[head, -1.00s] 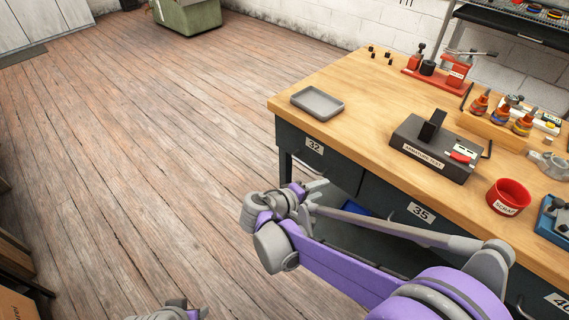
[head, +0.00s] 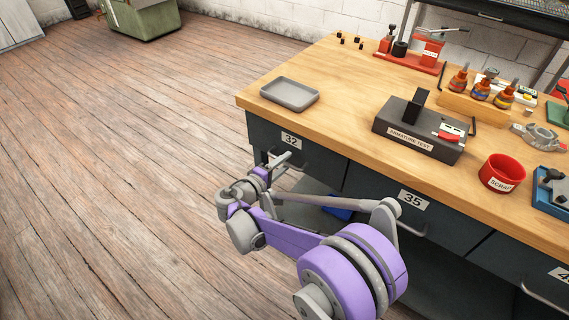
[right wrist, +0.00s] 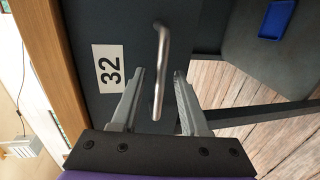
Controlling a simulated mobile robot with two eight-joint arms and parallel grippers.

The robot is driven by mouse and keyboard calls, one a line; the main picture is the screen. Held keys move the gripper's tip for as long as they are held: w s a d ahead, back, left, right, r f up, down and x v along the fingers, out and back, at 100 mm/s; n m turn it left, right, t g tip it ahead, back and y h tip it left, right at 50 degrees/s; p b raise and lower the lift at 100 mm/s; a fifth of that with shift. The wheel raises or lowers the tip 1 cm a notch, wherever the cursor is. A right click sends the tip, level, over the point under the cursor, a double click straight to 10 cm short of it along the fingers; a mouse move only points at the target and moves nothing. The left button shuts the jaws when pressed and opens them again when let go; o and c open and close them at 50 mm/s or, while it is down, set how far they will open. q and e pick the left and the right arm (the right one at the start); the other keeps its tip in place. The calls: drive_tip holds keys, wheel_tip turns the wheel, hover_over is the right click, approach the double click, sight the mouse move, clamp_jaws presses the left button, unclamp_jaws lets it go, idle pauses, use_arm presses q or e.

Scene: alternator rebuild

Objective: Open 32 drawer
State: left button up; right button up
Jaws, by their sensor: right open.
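The 32 drawer (head: 264,134) is the dark front at the left end of the workbench, with a white 32 label, and it looks shut. Its label (right wrist: 109,68) and bar handle (right wrist: 160,70) show close up in the right wrist view. My right gripper (right wrist: 160,72) is open, with one finger on each side of the handle. The handle lies between the fingertips, and I see a gap to each finger. In the head view my right gripper (head: 283,164) is just in front of the 32 drawer and partly covers its handle. My left gripper is not in view.
The 35 drawer (head: 378,190) is right of it, and a blue bin (head: 340,212) sits on the shelf below. On the benchtop are a grey tray (head: 290,95), an armature tester (head: 420,130) and a red scrap cup (head: 502,173). The floor to the left is clear.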

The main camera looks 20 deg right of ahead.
drive_tip(key=shift+w+d+f, duration=0.1)
drive_tip(key=shift+w+d, duration=0.2)
drive_tip(key=shift+c, duration=0.3)
clamp_jaws()
idle(1.0)
